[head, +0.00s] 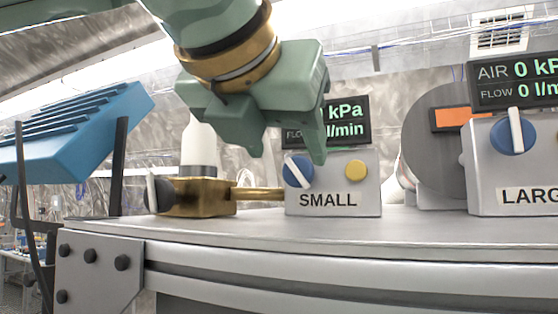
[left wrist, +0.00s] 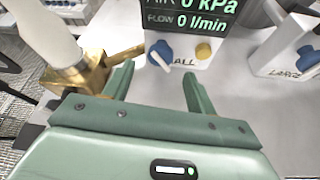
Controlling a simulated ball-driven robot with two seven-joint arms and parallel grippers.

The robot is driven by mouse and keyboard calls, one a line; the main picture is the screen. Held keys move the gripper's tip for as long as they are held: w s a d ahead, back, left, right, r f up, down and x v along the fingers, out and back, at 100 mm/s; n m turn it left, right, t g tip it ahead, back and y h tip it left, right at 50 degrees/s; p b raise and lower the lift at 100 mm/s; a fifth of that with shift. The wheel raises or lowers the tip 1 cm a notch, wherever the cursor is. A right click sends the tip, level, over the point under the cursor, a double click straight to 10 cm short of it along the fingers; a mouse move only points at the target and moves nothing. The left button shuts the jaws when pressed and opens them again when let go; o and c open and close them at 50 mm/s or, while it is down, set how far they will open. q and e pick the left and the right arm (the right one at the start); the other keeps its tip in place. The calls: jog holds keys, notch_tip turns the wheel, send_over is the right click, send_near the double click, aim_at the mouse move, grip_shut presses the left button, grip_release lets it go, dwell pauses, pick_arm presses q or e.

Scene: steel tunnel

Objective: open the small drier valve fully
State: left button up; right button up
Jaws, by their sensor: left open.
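The small drier valve is a blue knob (head: 297,171) with a white pointer bar, on the front of a grey box (head: 340,185) marked SMALL. The bar slants from upper left to lower right. In the left wrist view the knob (left wrist: 160,50) lies just beyond my fingertips. My left gripper (head: 284,156) is open, its two green fingers apart, in front of the upper part of the box, with nothing between them. It also shows in the left wrist view (left wrist: 157,75). I cannot tell whether a finger touches the box. My right gripper is not in view.
A yellow button (head: 356,171) is right of the knob. A display (left wrist: 185,15) above reads 0 kPa and 0 l/min. A brass block (head: 205,197) with a white cylinder stands left. The LARGE box (head: 490,172) with its own blue knob stands right. The bench front is clear.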

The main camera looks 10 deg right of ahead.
aim_at(296, 171)
pick_arm(q)
jog(key=x, duration=0.4)
jog(key=shift+w+p, duration=0.15)
jog(key=shift+p, duration=0.25)
jog(key=shift+w+d+f, duration=0.35)
jog(key=shift+w, duration=0.15)
jog(key=shift+s, duration=0.1)
jog(key=c, duration=1)
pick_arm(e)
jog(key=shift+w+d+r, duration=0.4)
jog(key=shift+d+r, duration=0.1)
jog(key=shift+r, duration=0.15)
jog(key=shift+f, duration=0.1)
